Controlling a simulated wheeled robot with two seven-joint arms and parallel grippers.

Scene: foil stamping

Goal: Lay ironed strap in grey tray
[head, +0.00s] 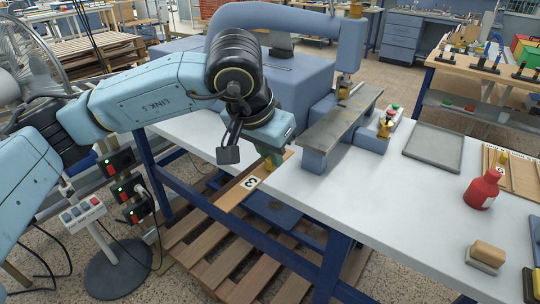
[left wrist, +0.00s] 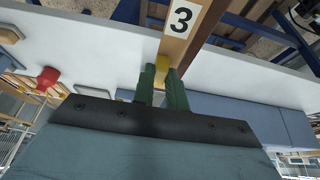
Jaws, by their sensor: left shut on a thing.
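My left gripper (head: 273,160) is low beside the near-left edge of the white table, its green fingers pointing down. In the left wrist view the green fingers (left wrist: 163,88) are shut on a small yellow grip (left wrist: 162,66). The grip meets the end of a tan board marked 3 (left wrist: 181,22). In the head view this board (head: 236,194) slants out past the table edge, over the pallet. I cannot make out a separate strap. The grey tray (head: 433,147) lies flat and looks empty on the table's right part. My right gripper is not in view.
A blue-grey stamping press (head: 330,130) stands on the table between my left gripper and the tray. A red bottle (head: 482,190), a tan-topped block (head: 486,254) and a wooden rack (head: 520,175) are at the right. The table's front middle is clear.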

